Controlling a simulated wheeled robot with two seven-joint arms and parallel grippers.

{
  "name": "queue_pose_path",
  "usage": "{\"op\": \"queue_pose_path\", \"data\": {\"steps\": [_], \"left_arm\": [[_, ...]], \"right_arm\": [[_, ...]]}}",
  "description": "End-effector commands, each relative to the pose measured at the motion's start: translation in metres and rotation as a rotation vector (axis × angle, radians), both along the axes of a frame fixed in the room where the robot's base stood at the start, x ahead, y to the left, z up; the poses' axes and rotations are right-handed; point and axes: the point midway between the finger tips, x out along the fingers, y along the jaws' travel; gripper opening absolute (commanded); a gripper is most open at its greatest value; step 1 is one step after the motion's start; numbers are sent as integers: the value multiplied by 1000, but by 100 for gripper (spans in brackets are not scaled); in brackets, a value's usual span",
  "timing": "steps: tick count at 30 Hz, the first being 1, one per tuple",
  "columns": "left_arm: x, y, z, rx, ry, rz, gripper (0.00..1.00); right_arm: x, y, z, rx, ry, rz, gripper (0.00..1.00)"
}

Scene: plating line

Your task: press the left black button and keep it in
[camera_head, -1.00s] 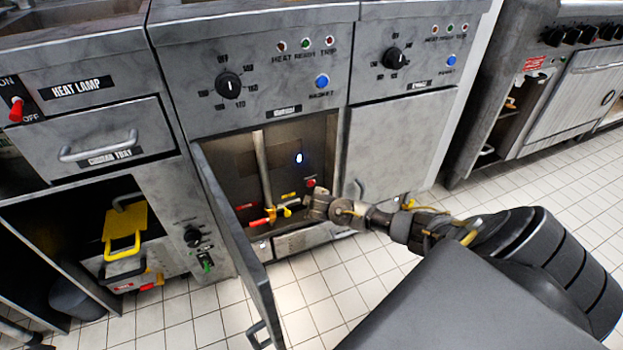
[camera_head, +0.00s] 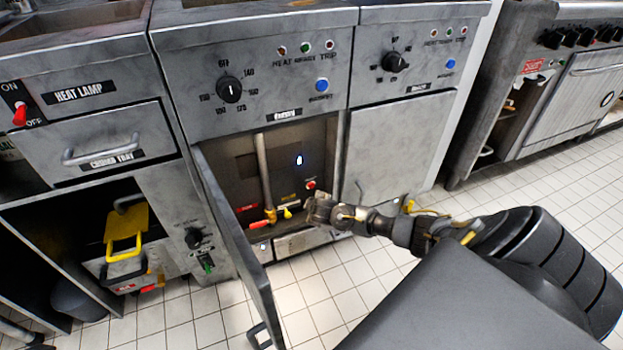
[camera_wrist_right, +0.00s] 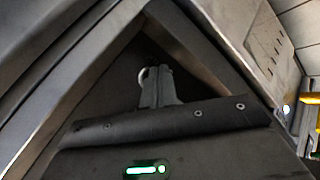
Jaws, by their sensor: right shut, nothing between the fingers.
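I cannot make out a black button in either view. The open fryer cabinet (camera_head: 240,165) has a red button (camera_head: 310,185) on its inside wall, right of a vertical pipe. My right gripper (camera_head: 315,211) is at the cabinet opening, just below the red button and apart from it as far as I can tell. In the right wrist view the gripper (camera_wrist_right: 158,85) is shut and empty, in front of dark surfaces. A small bright ring (camera_wrist_right: 145,75) shows beside its tips. My left gripper is not in view.
The open cabinet door (camera_head: 238,235) stands left of my gripper. A yellow-handled valve (camera_head: 287,212) and a red handle (camera_head: 260,223) are low inside. Above are a black knob (camera_head: 230,90) and a blue button (camera_head: 322,85). A closed door (camera_head: 397,145) is at right.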

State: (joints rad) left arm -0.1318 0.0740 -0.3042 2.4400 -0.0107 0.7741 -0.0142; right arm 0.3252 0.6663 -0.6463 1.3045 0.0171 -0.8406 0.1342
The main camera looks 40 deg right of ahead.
Motion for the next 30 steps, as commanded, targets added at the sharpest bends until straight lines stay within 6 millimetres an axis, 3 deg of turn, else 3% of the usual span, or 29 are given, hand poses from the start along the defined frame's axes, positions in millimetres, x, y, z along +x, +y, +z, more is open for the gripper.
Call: {"op": "queue_pose_path", "data": {"steps": [14,30], "left_arm": [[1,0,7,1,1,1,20],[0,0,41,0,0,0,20]], "right_arm": [[-8,3,1,0,1,1,0],[-52,16,2,0,2,0,0]]}}
